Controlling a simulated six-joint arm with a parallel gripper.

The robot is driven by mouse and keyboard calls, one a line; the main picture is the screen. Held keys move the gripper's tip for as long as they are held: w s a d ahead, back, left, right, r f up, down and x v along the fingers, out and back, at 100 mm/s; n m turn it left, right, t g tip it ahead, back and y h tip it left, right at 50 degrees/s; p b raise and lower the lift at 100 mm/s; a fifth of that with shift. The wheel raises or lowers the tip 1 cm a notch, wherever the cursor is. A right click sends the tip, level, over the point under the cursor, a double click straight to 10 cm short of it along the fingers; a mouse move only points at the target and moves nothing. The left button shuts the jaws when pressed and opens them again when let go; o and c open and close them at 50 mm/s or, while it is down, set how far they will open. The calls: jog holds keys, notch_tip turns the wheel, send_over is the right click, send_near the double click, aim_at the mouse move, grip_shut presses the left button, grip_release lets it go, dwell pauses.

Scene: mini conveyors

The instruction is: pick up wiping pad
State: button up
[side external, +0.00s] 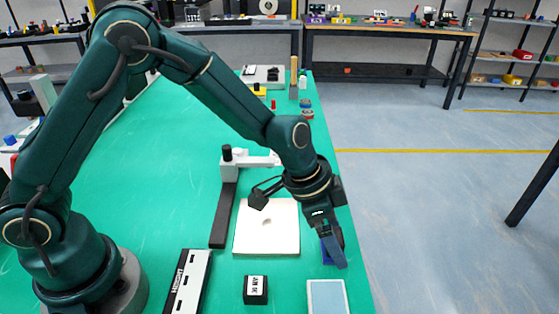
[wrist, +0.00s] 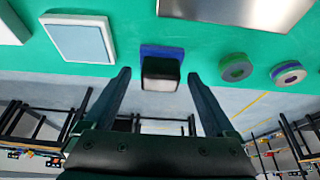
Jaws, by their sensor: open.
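The wiping pad, which I take to be the small block with a blue base and a dark grip (wrist: 162,68), is on the green table near its edge in the wrist view. Its near face looks pale. In the side view only a bit of blue (side external: 326,252) shows beside my fingers, the rest hidden. My gripper (side external: 336,258) points down at the table's right edge. In the wrist view my gripper (wrist: 159,76) is open, with one finger on each side of the block and visible gaps. Whether the fingers are low enough to span it, I cannot tell.
A pale blue framed panel (side external: 327,296) lies in front of my gripper. A white plate (side external: 268,240) lies to its left, with a dark-and-white stand (side external: 223,210) beside it. A black labelled block (side external: 256,290) is near the front. Two rings (wrist: 235,68) (wrist: 287,73) lie farther along the edge.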

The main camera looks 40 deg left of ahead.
aim_at(340, 230)
jog(key=shift+f, duration=0.1)
grip_shut()
dwell(0.3)
jog(key=shift+w+r, duration=0.1)
jog(key=shift+r, duration=0.5)
jog(key=r, duration=0.2)
jog(key=a+r, duration=0.1)
jog(key=shift+a+r, duration=0.2)
jog(key=shift+r, duration=0.2)
jog(key=a+r, duration=0.6)
jog(key=a, duration=0.4)
jog(key=shift+a, duration=0.1)
